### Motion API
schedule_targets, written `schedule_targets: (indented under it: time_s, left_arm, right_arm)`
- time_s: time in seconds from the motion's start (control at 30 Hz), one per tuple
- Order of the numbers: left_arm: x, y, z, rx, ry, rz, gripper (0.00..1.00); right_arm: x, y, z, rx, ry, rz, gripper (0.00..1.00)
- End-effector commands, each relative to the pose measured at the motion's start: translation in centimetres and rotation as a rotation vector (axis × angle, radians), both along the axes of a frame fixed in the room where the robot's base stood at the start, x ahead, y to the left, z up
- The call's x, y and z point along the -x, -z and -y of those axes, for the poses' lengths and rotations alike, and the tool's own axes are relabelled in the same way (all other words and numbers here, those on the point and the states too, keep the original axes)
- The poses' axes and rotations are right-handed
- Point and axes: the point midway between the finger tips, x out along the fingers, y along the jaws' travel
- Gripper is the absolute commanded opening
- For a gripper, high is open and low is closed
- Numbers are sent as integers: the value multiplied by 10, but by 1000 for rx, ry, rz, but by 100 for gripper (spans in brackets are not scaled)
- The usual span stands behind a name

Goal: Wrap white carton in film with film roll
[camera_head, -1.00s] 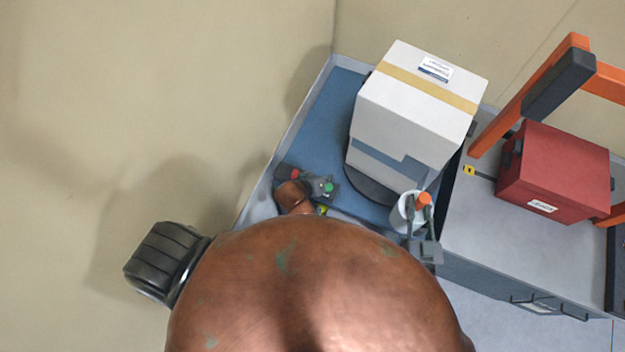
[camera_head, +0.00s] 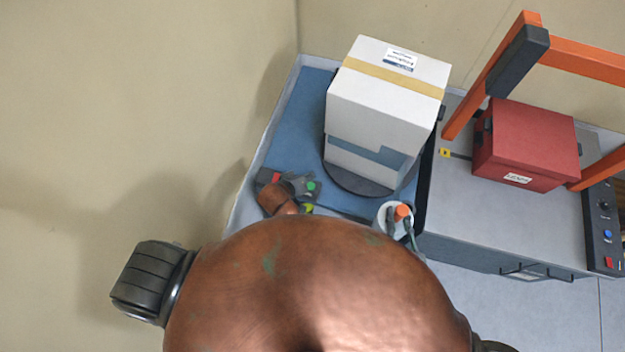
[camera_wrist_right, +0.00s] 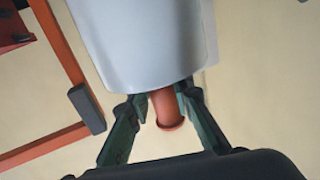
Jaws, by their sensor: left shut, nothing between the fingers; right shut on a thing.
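The white carton (camera_head: 385,105), with a tan tape strip and a label on top, stands on a dark round turntable (camera_head: 345,181). A grey-blue band runs across its lower side; I cannot tell whether it is film or print. My right gripper (camera_head: 401,226) is shut on the film roll (camera_head: 385,218), near the turntable's front right. In the right wrist view the fingers (camera_wrist_right: 163,98) close on the orange core end below the pale roll (camera_wrist_right: 145,45). My left gripper (camera_head: 293,187) is shut and empty, beside red and green buttons left of the turntable.
The turntable stands on a blue surface (camera_head: 300,120) with a pale rim. To the right, a grey bench (camera_head: 455,205) holds a red box (camera_head: 525,140) under an orange frame (camera_head: 580,62). A dark control panel (camera_head: 603,225) is at its right end.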

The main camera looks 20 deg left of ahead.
Motion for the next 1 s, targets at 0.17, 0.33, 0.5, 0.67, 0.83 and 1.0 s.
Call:
schedule_targets:
  time_s: [0.17, 0.33, 0.5, 0.67, 0.83, 1.0]
  left_arm:
    - [0, -5, 0, 0, 0, 1, 0]
    - [0, -9, 0, 0, -1, 2, 0]
    - [-1, -13, 0, 0, 0, 4, 0]
    - [-1, -17, 0, 0, 0, 5, 0]
    - [-1, -22, 0, 0, 0, 5, 0]
    - [-1, -26, 0, 0, 0, 6, 0]
  right_arm:
    - [19, -3, 2, -1, 0, 3, 0]
    - [37, -3, 3, -2, 1, 2, 0]
    - [54, -3, 5, -1, 0, 3, 0]
    - [71, -3, 7, -2, 0, 2, 0]
    - [89, -3, 8, -1, 0, 3, 0]
    - [105, -3, 10, 0, 0, 3, 0]
